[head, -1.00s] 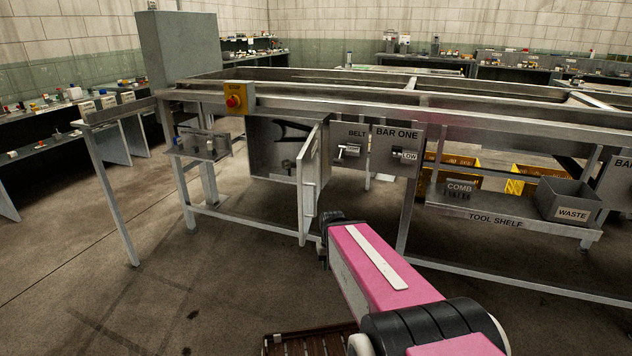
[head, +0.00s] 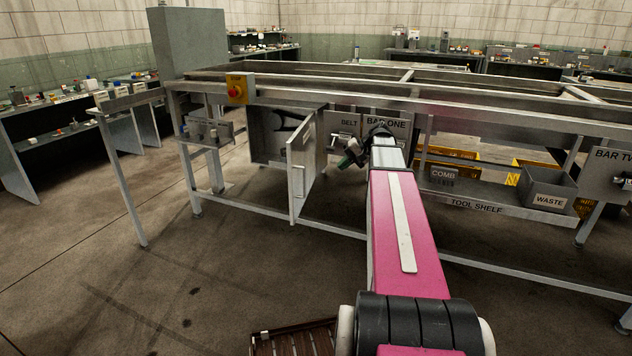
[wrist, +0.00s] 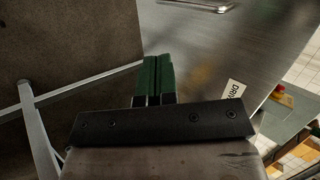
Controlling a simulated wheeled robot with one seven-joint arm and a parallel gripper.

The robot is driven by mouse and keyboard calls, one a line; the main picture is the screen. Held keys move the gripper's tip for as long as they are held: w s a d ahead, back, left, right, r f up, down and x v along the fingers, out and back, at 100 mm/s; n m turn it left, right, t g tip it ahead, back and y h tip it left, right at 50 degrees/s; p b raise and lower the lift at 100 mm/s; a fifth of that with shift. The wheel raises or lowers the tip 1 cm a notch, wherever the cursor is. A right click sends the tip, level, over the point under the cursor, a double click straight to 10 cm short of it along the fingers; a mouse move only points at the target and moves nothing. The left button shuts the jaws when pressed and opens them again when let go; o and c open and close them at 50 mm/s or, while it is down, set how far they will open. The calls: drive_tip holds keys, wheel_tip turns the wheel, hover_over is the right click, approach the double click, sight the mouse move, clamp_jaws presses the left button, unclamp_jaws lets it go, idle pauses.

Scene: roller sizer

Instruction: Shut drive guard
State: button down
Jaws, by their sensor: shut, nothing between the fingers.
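The drive guard (head: 309,170) is a pale metal door. It stands swung open, out from the dark drive housing (head: 265,135) under the frame, and the housing's inside shows. In the wrist view the guard's grey face (wrist: 215,55) fills the upper right, with a bar handle (wrist: 200,5) at the top and a partly covered label (wrist: 233,90) starting "DR". My gripper (head: 346,160) is to the right of the guard in the head view. Its green fingers (wrist: 158,75) are together and empty, in front of the guard's face. I cannot tell whether they touch it.
The yellow stop box (head: 239,88) with its red button is on the frame, above left of the housing. The BELT (head: 344,125) and BAR ONE panels are close behind my gripper. A tool shelf (head: 475,203) with a waste bin (head: 548,190) is at right. The floor in front of the guard is clear.

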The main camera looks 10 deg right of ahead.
drive_tip(key=a+r+x, duration=0.1)
drive_tip(key=r+x, duration=0.1)
drive_tip(key=x, duration=1)
drive_tip(key=shift+w+a+f, duration=0.3)
drive_tip(key=shift+a, duration=0.35)
